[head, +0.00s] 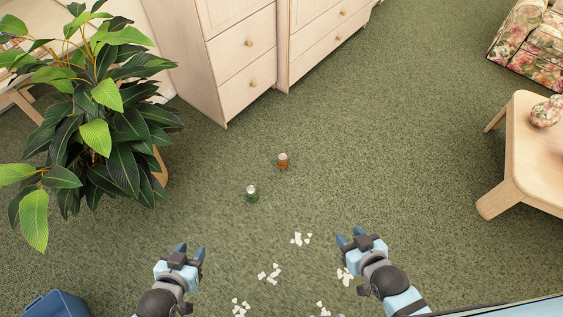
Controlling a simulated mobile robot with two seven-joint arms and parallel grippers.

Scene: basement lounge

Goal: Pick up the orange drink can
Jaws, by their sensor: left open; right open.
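The orange drink can (283,161) stands upright on the green carpet, near the middle of the head view. A green can (251,194) stands on the carpet just nearer to me and to its left. My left gripper (190,251) is open and empty, below and left of both cans in the picture. My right gripper (349,237) is open and empty, below and right of the orange can. Neither gripper touches a can.
Several groups of white scraps (301,239) lie on the carpet between and around my grippers. A large leafy plant (110,120) is at the left. Pale wooden drawers (245,60) stand behind the cans. A wooden table (530,160) is at the right, a blue bin (55,305) lower left.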

